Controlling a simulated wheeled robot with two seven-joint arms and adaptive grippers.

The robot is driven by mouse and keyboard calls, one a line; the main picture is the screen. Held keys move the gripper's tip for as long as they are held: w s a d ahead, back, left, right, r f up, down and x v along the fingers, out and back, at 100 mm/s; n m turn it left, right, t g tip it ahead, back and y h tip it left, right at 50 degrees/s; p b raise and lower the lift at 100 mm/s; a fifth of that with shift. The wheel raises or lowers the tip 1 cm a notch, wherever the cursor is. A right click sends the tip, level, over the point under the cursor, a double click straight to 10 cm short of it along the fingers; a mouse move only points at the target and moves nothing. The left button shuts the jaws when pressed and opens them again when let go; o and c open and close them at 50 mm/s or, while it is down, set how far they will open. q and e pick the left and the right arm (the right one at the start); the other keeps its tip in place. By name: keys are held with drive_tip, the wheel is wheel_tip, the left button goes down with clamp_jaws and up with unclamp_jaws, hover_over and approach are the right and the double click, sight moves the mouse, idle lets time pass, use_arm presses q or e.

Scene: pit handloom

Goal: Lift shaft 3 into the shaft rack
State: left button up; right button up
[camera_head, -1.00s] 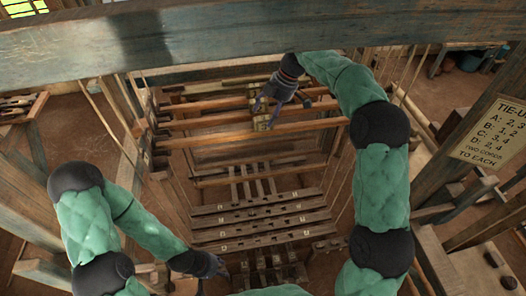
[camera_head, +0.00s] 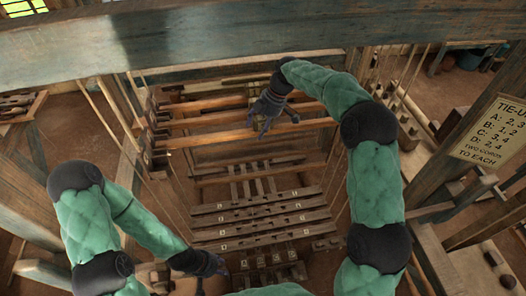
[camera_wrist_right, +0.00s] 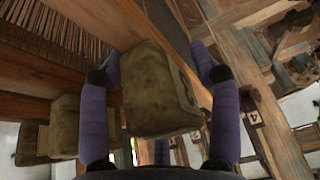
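Several wooden shaft bars cross the loom in the head view; an orange-brown bar (camera_head: 205,139) runs under my right gripper (camera_head: 259,122). I cannot read which one is shaft 3. In the right wrist view, a worn yellowish block (camera_wrist_right: 152,95) with a dark mark on its side stands between the two purple fingers of my right gripper (camera_wrist_right: 157,62). The fingers are spread, with a gap at the right finger, so it looks open around the block. My left gripper (camera_head: 222,272) is low at the left, by the lower slats; its fingers are too small to judge. I cannot identify the shaft rack for certain.
Number-marked slats (camera_head: 262,216) lie below the shafts. A thick beam (camera_head: 200,40) crosses the top, and cords hang at both sides. A tie-up card (camera_head: 492,130) is at right.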

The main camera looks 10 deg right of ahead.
clamp_jaws()
drive_tip(key=shift+r, duration=0.1)
